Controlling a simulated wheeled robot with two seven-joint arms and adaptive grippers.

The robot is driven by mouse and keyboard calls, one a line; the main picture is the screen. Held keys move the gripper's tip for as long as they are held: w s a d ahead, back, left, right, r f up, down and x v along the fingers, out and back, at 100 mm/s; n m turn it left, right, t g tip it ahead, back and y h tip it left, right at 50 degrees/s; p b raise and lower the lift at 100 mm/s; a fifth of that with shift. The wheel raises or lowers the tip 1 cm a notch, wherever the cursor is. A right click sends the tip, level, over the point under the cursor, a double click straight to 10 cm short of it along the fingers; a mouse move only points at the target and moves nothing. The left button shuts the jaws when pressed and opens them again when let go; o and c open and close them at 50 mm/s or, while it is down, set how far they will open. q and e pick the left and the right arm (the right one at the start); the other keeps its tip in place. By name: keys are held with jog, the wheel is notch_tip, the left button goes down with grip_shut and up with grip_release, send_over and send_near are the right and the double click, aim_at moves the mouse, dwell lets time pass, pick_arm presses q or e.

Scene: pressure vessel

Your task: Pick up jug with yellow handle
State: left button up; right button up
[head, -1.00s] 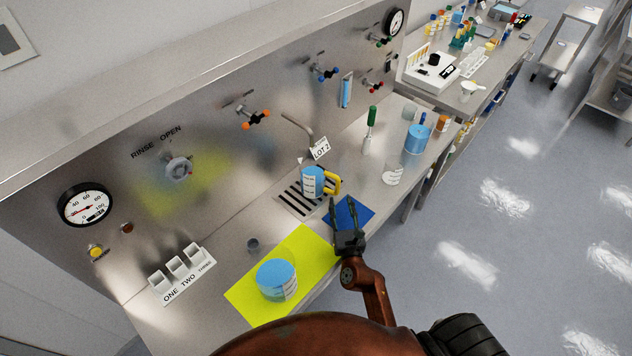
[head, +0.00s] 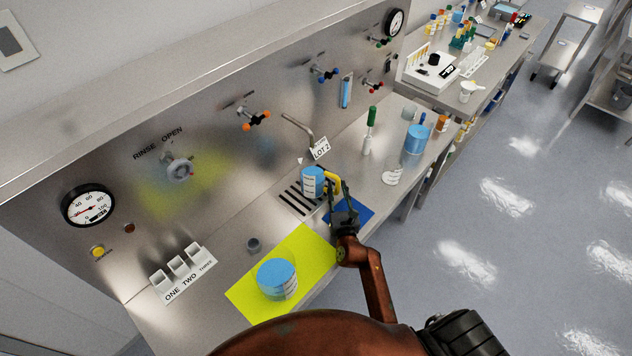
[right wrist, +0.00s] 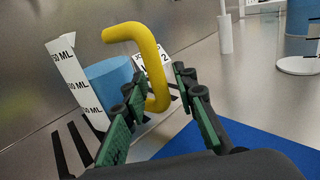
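The jug with yellow handle (head: 312,182) holds blue contents and stands upright on the slotted drain grate below the spout. Its white volume label (right wrist: 75,78) and yellow handle (right wrist: 152,58) show large in the right wrist view. My right gripper (head: 340,187) is at the handle side of the jug. In the right wrist view its green-padded fingers (right wrist: 158,112) are apart, with the lower part of the handle between them. I cannot tell whether either finger touches the handle. My left gripper is not in view.
A blue mat (head: 360,213) lies under my right gripper. A yellow mat (head: 243,297) bears another blue-filled container (head: 277,279). A LOT 2 sign (head: 319,149) stands behind the jug.

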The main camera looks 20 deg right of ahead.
grip_shut()
dwell(0.5)
